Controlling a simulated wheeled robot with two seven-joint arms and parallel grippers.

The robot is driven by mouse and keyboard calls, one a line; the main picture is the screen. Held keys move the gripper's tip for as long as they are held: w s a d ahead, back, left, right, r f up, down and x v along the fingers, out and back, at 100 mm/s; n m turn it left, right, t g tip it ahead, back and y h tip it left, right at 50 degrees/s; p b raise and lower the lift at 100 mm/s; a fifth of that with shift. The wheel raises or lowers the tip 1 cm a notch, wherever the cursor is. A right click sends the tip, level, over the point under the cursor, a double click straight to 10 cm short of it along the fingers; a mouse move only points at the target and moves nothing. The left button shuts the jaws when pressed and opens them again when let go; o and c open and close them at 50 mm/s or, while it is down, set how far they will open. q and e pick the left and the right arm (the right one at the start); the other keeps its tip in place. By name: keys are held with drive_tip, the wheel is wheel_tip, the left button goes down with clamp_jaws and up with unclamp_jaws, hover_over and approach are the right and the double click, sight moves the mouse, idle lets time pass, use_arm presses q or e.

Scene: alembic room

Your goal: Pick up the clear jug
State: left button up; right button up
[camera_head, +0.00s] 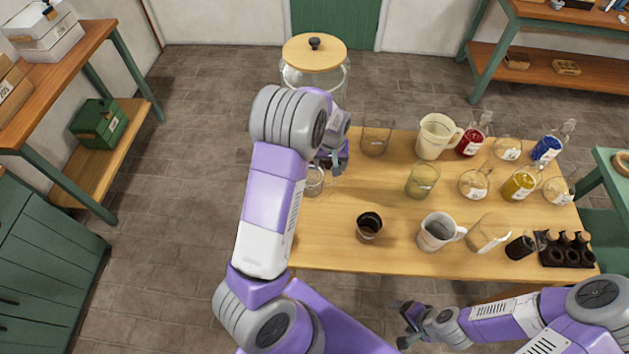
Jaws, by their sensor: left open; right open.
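Two handled jugs stand on the wooden table (330,250). One is a pale cream jug (433,140) at the back, the other a whitish jug with a grey inside (435,236) at the front; I cannot tell which is the clear jug. A small clear glass vessel (315,184) stands at the table's left edge, partly hidden by my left arm. My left gripper (338,161) is open above the table's back left part, close to this glass and left of a clear beaker (376,140). My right gripper (405,327) is open and empty, off the table's front edge.
A dark rack (567,250) stands front right. A large lidded glass jar (314,52) is behind. The table's front left is bare.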

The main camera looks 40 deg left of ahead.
use_arm(q)
drive_tip(key=f, duration=0.4)
drive_tip(key=shift+w+d+f, duration=0.15)
drive_tip(key=shift+d+f, duration=0.2)
drive_tip(key=shift+f, duration=0.05)
drive_tip(key=shift+w+f, duration=0.1)
drive_tip(key=shift+f, duration=0.4)
drive_tip(key=shift+r, duration=0.1)
clamp_jaws()
